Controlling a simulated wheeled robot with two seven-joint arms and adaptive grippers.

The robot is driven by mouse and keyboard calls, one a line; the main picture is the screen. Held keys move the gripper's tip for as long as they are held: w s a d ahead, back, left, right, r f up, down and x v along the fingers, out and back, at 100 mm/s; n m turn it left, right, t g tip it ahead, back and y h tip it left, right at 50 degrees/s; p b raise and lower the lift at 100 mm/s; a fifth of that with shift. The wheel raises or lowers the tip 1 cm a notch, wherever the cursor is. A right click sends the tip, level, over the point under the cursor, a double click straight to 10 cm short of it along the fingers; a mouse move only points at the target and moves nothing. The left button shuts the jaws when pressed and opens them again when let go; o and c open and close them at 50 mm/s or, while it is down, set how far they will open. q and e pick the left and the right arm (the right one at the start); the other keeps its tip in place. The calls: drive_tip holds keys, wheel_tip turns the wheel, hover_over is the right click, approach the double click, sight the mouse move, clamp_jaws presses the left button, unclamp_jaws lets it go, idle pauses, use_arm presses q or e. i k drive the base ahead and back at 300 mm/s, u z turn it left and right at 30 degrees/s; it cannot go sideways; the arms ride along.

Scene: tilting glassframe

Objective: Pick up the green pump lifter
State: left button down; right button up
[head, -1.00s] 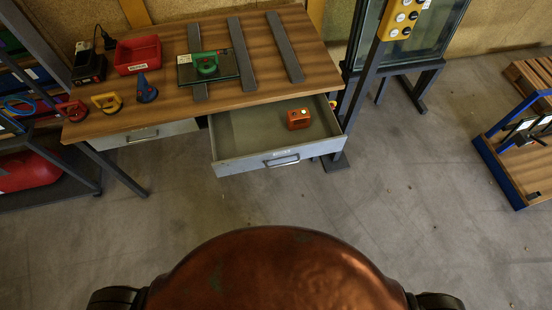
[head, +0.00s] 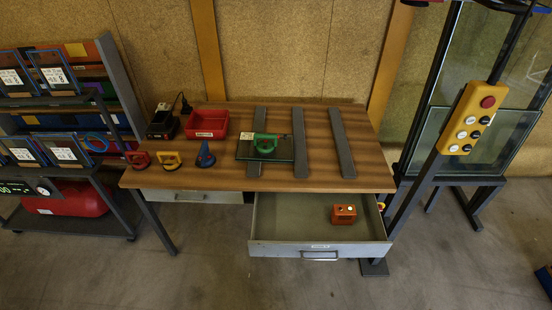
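The green pump lifter (head: 265,146) sits on a small dark glass pane (head: 243,151) on the wooden workbench (head: 225,182). The pane lies across the left and middle of three grey strips on the bench top. A red lifter (head: 138,159), a yellow lifter (head: 169,159) and a blue lifter (head: 205,155) stand in a row near the bench's left front edge. Neither of my grippers is in view.
An open drawer (head: 283,245) juts from the bench front with an orange box (head: 343,213) inside. A red bin (head: 207,123) and a black charger (head: 162,125) stand at the back left. A yellow button panel (head: 468,118) is on the right. The floor in front is clear.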

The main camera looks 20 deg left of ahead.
sight(271, 150)
drive_tip(key=k, duration=1.3)
drive_tip(key=u, duration=0.7)
drive_tip(key=i, duration=0.65)
drive_tip(key=u, duration=1.25)
drive_tip(key=i, duration=1.85)
drive_tip(key=z, duration=0.95)
drive_tip(key=i, duration=0.8)
drive_tip(key=z, duration=0.9)
